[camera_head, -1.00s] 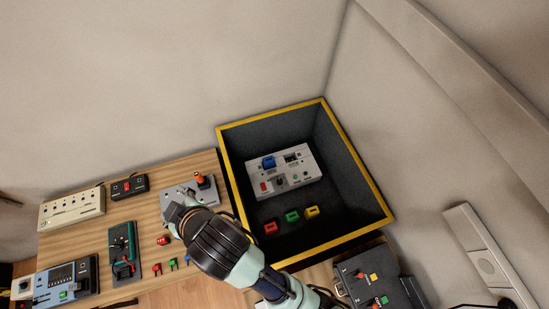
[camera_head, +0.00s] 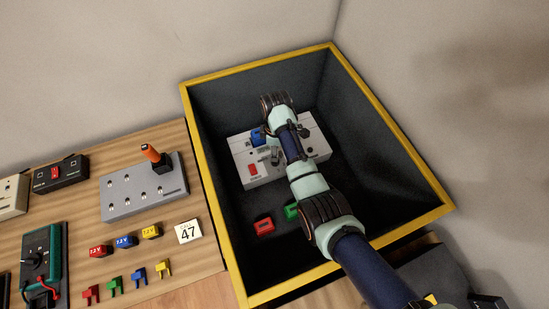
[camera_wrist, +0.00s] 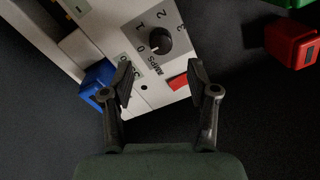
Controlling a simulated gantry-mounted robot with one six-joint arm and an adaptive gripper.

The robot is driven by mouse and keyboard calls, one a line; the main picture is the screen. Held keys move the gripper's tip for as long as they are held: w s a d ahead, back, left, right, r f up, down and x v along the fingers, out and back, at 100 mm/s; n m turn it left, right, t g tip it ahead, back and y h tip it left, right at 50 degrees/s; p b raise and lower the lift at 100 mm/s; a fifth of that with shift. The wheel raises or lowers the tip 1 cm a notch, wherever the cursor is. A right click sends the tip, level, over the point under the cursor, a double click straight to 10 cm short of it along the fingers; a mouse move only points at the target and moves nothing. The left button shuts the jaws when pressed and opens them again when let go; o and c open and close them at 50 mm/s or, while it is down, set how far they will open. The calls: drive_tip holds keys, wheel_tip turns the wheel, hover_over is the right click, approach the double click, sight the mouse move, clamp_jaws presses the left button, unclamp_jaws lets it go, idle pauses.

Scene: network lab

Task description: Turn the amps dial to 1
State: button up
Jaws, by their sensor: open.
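The amps dial (camera_wrist: 159,41) is a dark round knob on a grey plate marked 0, 1, 2 and 3, with AMPS printed beside it. Its pale mark appears to face the 0. It sits on a white panel device (camera_head: 242,177), which lies inside the black box (camera_head: 215,105). My gripper (camera_wrist: 160,78) is open and empty, its two fingers apart over the device's edge near the dial, not around it. In the head view my arm covers part of the device, and the dial is hard to make out.
On the device are a blue part (camera_wrist: 97,83) and a red switch (camera_wrist: 178,81). Red (camera_head: 264,226) and green (camera_head: 291,211) blocks lie on the box floor. The box has tall walls with a yellow rim (camera_head: 226,240). A wooden table (camera_head: 190,208) with other devices stands left.

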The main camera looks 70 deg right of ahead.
drive_tip(key=f+b, duration=0.1)
drive_tip(key=f, duration=0.1)
drive_tip(key=f+b, duration=0.1)
drive_tip(key=f, duration=0.2)
drive_tip(key=f+b, duration=0.1)
drive_tip(key=f, duration=0.1)
drive_tip(key=shift+a+f, duration=0.2)
drive_tip(key=shift+a, duration=0.05)
drive_tip(key=shift+r, duration=0.1)
clamp_jaws()
